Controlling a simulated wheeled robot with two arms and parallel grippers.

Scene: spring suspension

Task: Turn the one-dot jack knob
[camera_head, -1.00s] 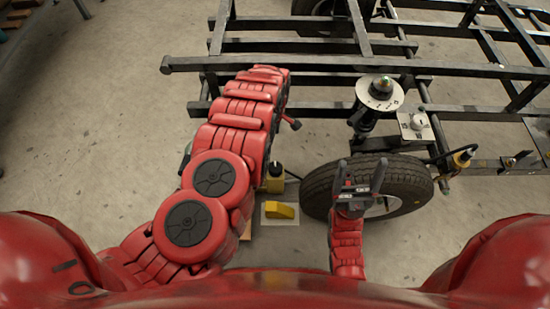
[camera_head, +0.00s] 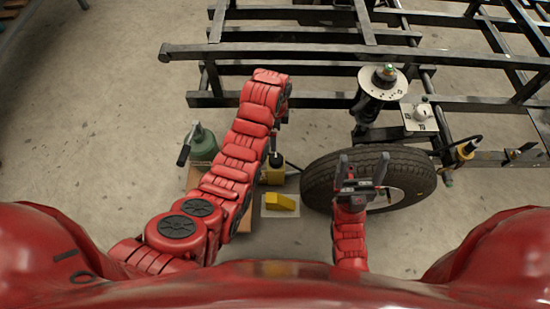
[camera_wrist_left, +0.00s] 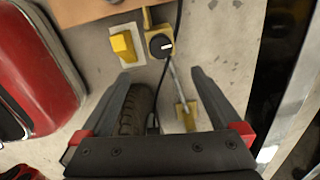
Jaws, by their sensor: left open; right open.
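A black round knob (camera_wrist_left: 161,45) with a white mark sits on a yellow jack in the left wrist view. No dots can be made out on it. The yellow jack (camera_head: 275,174) stands beside the tyre in the head view. A green jack (camera_head: 204,146) with a dark handle stands left of that arm. My right gripper (camera_head: 363,160) is open and empty, over the tyre.
The tyre (camera_head: 318,182) lies right of the yellow jack. A yellow wedge block (camera_head: 280,202) sits on a pale plate in front. The black frame (camera_head: 330,49) crosses behind, with a strut topped by a white disc (camera_head: 398,83). Floor at left is clear.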

